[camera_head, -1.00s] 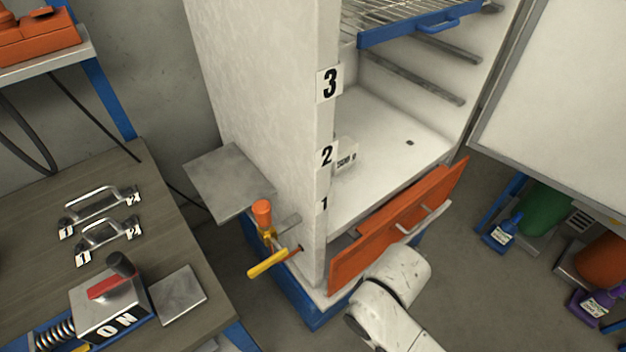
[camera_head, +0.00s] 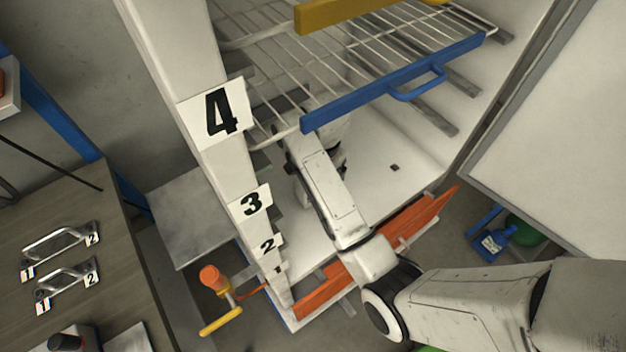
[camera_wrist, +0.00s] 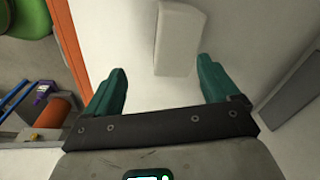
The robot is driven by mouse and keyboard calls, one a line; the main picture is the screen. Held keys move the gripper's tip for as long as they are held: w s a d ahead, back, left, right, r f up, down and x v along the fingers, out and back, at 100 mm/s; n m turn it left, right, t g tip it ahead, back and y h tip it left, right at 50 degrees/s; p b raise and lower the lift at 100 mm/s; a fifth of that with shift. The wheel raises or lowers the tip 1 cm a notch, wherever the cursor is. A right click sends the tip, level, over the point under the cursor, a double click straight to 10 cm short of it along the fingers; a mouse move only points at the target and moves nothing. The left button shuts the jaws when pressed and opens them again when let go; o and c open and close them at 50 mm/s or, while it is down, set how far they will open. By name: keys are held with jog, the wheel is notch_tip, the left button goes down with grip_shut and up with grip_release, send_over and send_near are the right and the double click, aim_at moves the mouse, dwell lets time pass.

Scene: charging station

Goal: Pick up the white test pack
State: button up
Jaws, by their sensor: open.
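The white test pack (camera_wrist: 178,38) is a pale block on the white cabinet floor. In the wrist view it lies ahead of my gripper (camera_wrist: 160,85), between the lines of the two green fingers and nearer the right one. The fingers are apart with nothing between them. In the head view my arm reaches into the cabinet under the blue-fronted rack, and the pack and my fingertips are hidden there.
The wire rack with a blue front (camera_head: 395,82) hangs above my arm. The orange drawer front (camera_head: 400,235) stands below the opening. The cabinet's numbered left edge (camera_head: 225,150) and the open door (camera_head: 560,130) flank it. A workbench (camera_head: 75,200) is at left.

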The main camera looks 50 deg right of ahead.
jog(key=w+m, duration=0.1)
jog(key=w+r+m, duration=0.1)
jog(key=shift+w+r+m, duration=0.25)
jog(key=shift+r+m, duration=0.05)
jog(key=shift+m, duration=0.1)
jog(key=shift+w+m+g+y, duration=0.15)
jog(key=shift+m+g+y, duration=0.15)
jog(key=f, duration=0.3)
jog(key=f+p, duration=0.1)
jog(key=f, duration=0.6)
jog(key=shift+a+f, duration=0.3)
jog(key=shift+f, duration=0.05)
jog(key=c, duration=1.5)
